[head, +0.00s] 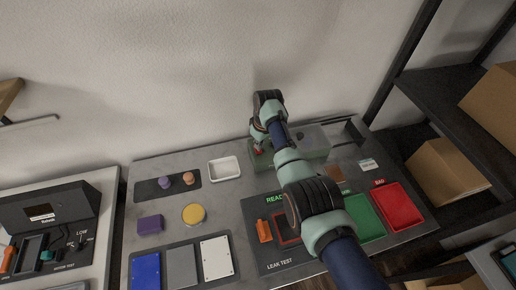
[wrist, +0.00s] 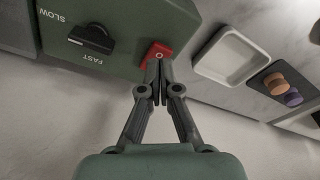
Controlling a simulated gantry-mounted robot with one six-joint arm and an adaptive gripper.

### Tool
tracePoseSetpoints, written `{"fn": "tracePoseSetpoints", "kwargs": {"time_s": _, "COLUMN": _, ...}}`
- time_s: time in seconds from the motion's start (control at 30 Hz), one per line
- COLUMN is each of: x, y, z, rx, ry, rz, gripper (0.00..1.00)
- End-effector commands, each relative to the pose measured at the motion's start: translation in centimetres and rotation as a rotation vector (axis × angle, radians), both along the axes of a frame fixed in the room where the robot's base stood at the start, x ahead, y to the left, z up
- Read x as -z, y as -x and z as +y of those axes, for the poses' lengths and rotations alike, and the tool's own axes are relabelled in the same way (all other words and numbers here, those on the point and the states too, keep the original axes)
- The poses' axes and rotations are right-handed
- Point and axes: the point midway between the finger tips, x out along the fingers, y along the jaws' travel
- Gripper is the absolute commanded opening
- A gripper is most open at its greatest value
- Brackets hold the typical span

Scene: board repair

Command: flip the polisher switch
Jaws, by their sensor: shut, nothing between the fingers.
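The polisher is a green housing (wrist: 130,28) at the back of the bench, and part of it shows in the head view (head: 264,160) behind my arm. Its red rocker switch (wrist: 157,52), marked with a white circle, sits on the green face. A black knob (wrist: 92,38) between the words SLOW and FAST is beside the switch. My gripper (wrist: 157,68) is shut and empty. Its fingertips are at the lower edge of the red switch; I cannot tell whether they touch it. In the head view the fingertips are mostly hidden by my arm.
A white tray (wrist: 229,56) lies beside the polisher. A dark holder with purple (head: 165,182) and orange (head: 187,178) pieces is left of it. The leak test panel (head: 262,225), green tray (head: 364,217) and red tray (head: 398,207) are in front. A wall stands close behind.

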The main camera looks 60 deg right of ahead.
Motion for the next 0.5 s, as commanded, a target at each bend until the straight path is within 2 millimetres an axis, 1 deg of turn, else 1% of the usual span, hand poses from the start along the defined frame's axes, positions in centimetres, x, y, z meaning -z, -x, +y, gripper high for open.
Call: {"fn": "tracePoseSetpoints", "kwargs": {"time_s": 0.5, "x": 0.57, "y": 0.00, "z": 0.00, "rx": 0.000, "ry": 0.000, "rz": 0.000, "gripper": 0.00}}
